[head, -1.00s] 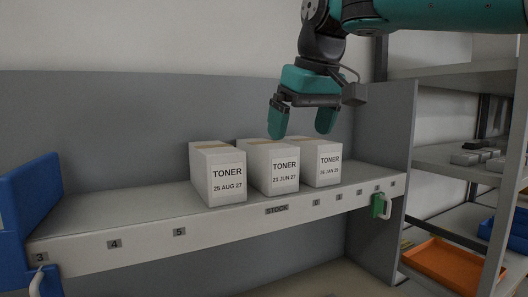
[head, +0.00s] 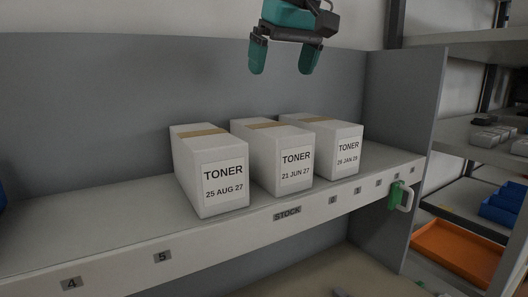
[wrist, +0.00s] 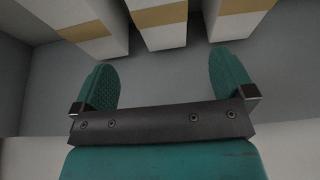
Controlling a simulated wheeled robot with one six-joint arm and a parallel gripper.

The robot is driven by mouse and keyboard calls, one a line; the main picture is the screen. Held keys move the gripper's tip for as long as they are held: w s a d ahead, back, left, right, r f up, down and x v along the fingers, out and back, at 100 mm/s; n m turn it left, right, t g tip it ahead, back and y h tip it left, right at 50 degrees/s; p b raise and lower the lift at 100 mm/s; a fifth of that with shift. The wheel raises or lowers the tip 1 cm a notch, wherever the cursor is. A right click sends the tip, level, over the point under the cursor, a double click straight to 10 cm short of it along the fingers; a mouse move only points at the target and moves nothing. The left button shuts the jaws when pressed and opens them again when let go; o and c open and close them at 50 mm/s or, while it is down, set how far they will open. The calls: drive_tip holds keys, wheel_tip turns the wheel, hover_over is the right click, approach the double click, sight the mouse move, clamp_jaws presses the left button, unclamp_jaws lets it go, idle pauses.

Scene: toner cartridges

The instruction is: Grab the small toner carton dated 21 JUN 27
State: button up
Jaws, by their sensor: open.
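The small white toner carton dated 21 JUN 27 (head: 296,169) stands upright on the shelf, in the middle of a row of three. To its left is the carton dated 25 AUG 27 (head: 224,184). To its right is a carton (head: 348,153) whose date looks like 26 JAN 28. My gripper (head: 281,72) is open and empty, above and behind the cartons. In the wrist view my open fingers (wrist: 160,86) show, with the middle carton (wrist: 163,34) ahead between them and the other two at either side.
The grey shelf (head: 95,238) has free room left of the cartons. A grey back panel (head: 90,120) rises behind them and a side panel (head: 400,110) stands at the right. An orange tray (head: 455,250) lies lower right.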

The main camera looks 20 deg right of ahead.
sight(268, 125)
drive_tip(key=p+x, duration=0.2)
drive_tip(key=x, duration=0.8)
drive_tip(key=shift+f, duration=0.15)
drive_tip(key=p+x, duration=0.3)
drive_tip(key=x, duration=0.2)
drive_tip(key=shift+f, duration=0.1)
drive_tip(key=c, duration=1.1)
drive_tip(key=shift+w, duration=0.1)
drive_tip(key=shift+c, duration=0.3)
drive_tip(key=shift+b, duration=0.3)
